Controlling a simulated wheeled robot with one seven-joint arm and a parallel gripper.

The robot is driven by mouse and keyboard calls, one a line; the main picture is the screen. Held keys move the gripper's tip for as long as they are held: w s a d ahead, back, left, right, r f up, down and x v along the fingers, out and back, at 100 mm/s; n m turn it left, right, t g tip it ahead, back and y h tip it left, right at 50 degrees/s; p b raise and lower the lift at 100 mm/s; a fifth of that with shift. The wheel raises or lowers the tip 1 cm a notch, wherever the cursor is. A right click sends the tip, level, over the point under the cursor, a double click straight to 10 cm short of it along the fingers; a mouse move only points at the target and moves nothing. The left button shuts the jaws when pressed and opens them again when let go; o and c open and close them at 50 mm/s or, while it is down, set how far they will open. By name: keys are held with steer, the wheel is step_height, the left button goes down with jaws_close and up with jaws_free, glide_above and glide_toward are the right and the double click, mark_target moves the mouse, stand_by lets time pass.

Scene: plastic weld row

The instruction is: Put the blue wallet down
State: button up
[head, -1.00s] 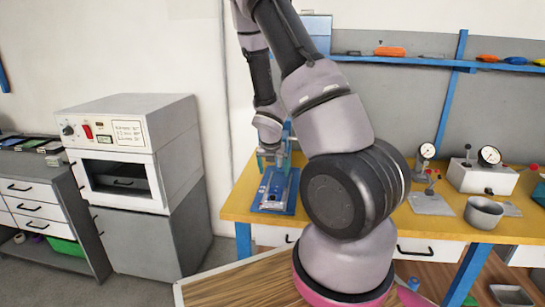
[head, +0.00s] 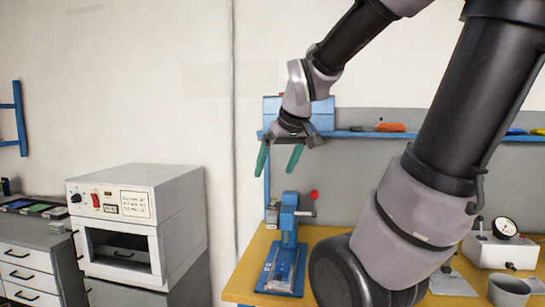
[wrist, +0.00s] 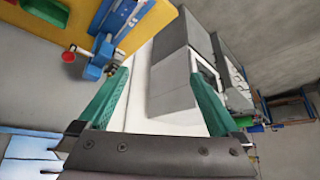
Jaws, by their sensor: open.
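My gripper (head: 278,165) is raised above the yellow bench, in front of the wall. Its two green fingers are spread apart with nothing between them; the wrist view also shows it open and empty (wrist: 162,75). Below it stands a blue hand press (head: 288,222) with a red knob. A small blue piece (head: 283,272) lies on the press's base plate, well apart from my fingers. I cannot tell for sure that it is the blue wallet. A flat blue item (head: 54,212) also lies on the left counter, too small to identify.
A white oven-like box (head: 140,205) stands left of the yellow bench (head: 255,250). A blue shelf (head: 370,135) with small coloured items runs along the back. A metal pot (head: 508,290) and a gauge (head: 506,227) are at the right. My arm hides part of the bench.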

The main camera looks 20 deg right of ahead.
steer(key=s+a+r+m+y, duration=0.1)
steer(key=s+a+r+m, duration=0.2)
steer(key=s+a+m, duration=0.1)
steer(key=s+m, duration=0.1)
steer(key=s, duration=0.1)
steer(key=shift+s+r+t, duration=0.3)
steer(key=shift+s+t, duration=0.1)
